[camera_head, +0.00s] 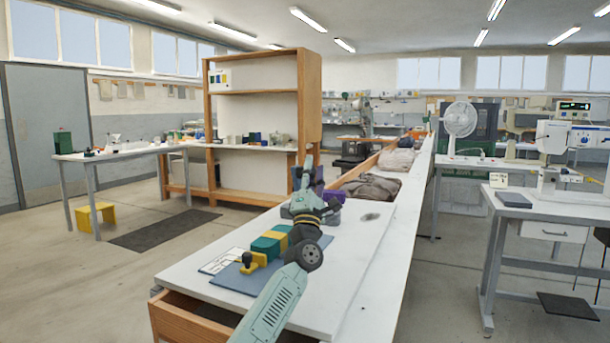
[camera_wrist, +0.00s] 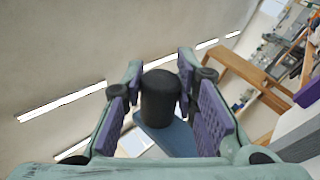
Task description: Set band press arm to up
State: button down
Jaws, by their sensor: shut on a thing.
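A black cylindrical grip (camera_wrist: 158,103) fills the middle of the wrist view, at the end of a flat blue bar (camera_wrist: 176,139). The bar appears to be the band press arm. My gripper (camera_wrist: 160,72) is shut on the black grip, with a purple pad on each side of it. In the head view my gripper (camera_head: 318,181) is raised above the white bench. The grip's contact there is hard to make out. A green and yellow device (camera_head: 271,242) on a blue-grey base (camera_head: 240,284) stands on the bench, partly hidden by my arm. I cannot tell the press arm's exact angle.
The long white bench (camera_head: 362,262) is mostly clear right of my arm. Folded dark cloth (camera_head: 372,188) lies beyond the gripper. A white printed sheet (camera_head: 219,261) lies left of the device. A wooden shelf (camera_head: 308,100) stands behind; a fan (camera_head: 460,119) is at right.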

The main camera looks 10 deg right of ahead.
jog(key=shift+s+d+f+h, duration=0.15)
jog(key=shift+d+h, duration=0.15)
jog(key=shift+h, duration=0.2)
jog(key=c, duration=1.2)
grip_release()
jog(key=shift+y, duration=0.3)
jog(key=shift+c, duration=0.2)
jog(key=shift+a, duration=0.1)
jog(key=s+a, duration=0.4)
jog(key=s, duration=0.8)
jog(key=shift+a+f, duration=0.2)
jog(key=shift+f, duration=0.1)
